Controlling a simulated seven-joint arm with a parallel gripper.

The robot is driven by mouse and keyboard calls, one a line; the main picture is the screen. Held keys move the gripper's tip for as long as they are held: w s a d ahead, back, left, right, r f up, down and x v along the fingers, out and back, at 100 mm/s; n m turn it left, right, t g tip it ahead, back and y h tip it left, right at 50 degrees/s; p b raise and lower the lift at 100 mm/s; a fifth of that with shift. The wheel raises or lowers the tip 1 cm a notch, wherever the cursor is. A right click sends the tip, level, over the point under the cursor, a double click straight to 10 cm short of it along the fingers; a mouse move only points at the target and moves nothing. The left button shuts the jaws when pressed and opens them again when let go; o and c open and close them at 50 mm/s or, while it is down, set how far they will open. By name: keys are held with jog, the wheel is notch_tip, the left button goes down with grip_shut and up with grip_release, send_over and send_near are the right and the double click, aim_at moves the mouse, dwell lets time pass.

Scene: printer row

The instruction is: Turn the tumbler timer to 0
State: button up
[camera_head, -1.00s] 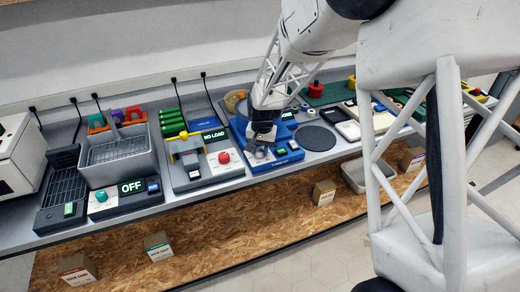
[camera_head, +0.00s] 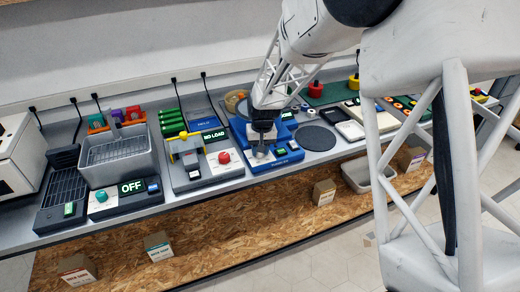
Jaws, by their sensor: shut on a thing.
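The tumbler is a blue machine (camera_head: 238,128) on the bench, right of the machine with the NO LOAD display. A round grey knob (camera_head: 260,152) sits on its front panel and looks like the timer. My gripper (camera_head: 261,146) points down and is shut on this knob. The fingers hide part of the knob, and its marks are too small to read. A small green display (camera_head: 281,152) and a dark button sit to the right of the knob.
A dark round plate (camera_head: 315,138) lies to the right. Boxes (camera_head: 324,193) stand on the lower shelf.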

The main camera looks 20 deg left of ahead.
jog(key=n, duration=0.3)
jog(key=shift+n, duration=0.4)
jog(key=n, duration=0.4)
dwell(0.3)
jog(key=o, duration=0.9)
jog(key=shift+o, duration=0.2)
jog(key=shift+w+r, duration=0.15)
jog(key=shift+r, duration=1.8)
jog(key=shift+w+r, duration=0.1)
jog(key=shift+r, duration=1.85)
